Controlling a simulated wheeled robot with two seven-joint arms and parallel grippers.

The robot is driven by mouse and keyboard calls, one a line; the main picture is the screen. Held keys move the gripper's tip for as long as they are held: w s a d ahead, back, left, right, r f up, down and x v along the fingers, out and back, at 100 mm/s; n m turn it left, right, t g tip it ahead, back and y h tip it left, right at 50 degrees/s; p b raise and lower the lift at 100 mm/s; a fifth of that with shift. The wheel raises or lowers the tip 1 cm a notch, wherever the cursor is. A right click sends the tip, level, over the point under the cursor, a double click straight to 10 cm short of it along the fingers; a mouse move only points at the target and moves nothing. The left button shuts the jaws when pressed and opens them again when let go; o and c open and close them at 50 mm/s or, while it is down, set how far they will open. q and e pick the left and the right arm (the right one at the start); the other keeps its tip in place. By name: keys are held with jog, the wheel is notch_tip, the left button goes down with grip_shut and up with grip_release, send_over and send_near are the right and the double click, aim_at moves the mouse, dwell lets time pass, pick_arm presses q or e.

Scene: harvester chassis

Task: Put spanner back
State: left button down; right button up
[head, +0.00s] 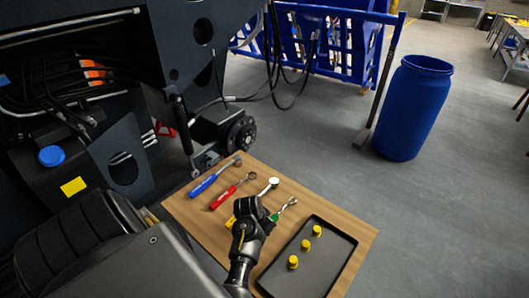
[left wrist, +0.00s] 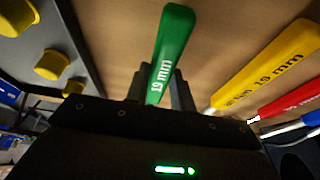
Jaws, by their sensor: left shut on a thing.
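My left gripper (head: 264,222) is over the wooden table (head: 190,222). It is shut on the green handle of a spanner marked 19 mm (left wrist: 168,52), which sits between the two fingers. In the head view the green spanner's (head: 285,207) metal end points up and right, and my gripper hides much of its handle. I cannot tell whether it touches the table. To its left are a yellow tool (head: 272,183), partly hidden by my arm, a red spanner (head: 224,196) and a blue tool (head: 207,184). My right gripper is not in view.
A dark tray (head: 333,240) with three yellow caps (head: 305,244) lies at the table's right. The black harvester chassis (head: 130,150) borders the table on the left. A blue barrel (head: 412,108) stands beyond on open floor.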

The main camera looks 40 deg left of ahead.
pick_arm(q)
jog(key=shift+f, duration=0.15)
jog(key=c, duration=1.1)
grip_release()
jog(key=v, duration=1)
jog(key=shift+s+r, duration=0.2)
jog(key=shift+r, duration=0.15)
